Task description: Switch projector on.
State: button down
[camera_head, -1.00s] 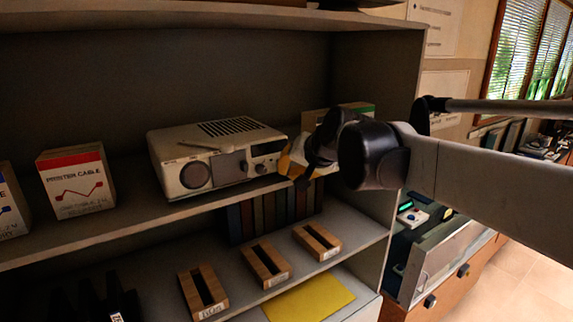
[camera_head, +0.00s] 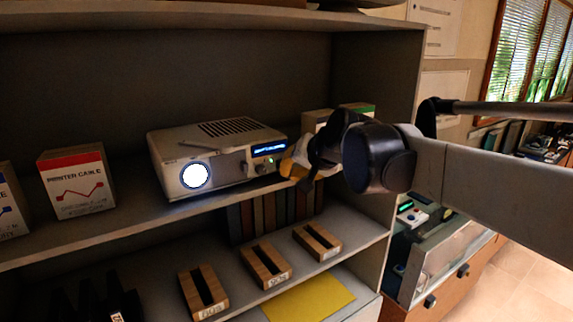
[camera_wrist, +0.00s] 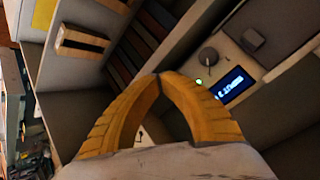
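The projector (camera_head: 222,160) is a cream box with a slotted top on the middle shelf. Its round lens (camera_head: 195,175) glows white. A small blue display (camera_head: 268,148) is lit on the right of its front, and it also shows in the wrist view (camera_wrist: 232,84). A green light (camera_wrist: 198,82) glows beside the display, near a grey knob (camera_wrist: 208,56). My gripper (camera_head: 284,168) is at the projector's right front corner. In the wrist view its yellow fingers (camera_wrist: 158,78) meet at the tips with nothing between them. I cannot tell whether the tips touch the projector.
A printer cable box (camera_head: 76,182) stands left of the projector on the shelf (camera_head: 120,226). Small boxes (camera_head: 318,120) stand behind my gripper. Wooden slotted blocks (camera_head: 265,262) and a yellow sheet (camera_head: 310,292) lie on the lower shelf. The cabinet's right wall (camera_head: 385,215) is close to my arm.

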jog(key=s+d, duration=0.3)
jog(key=s, duration=0.2)
jog(key=shift+d+p, duration=0.2)
jog(key=shift+p, duration=0.1)
dwell(2.1)
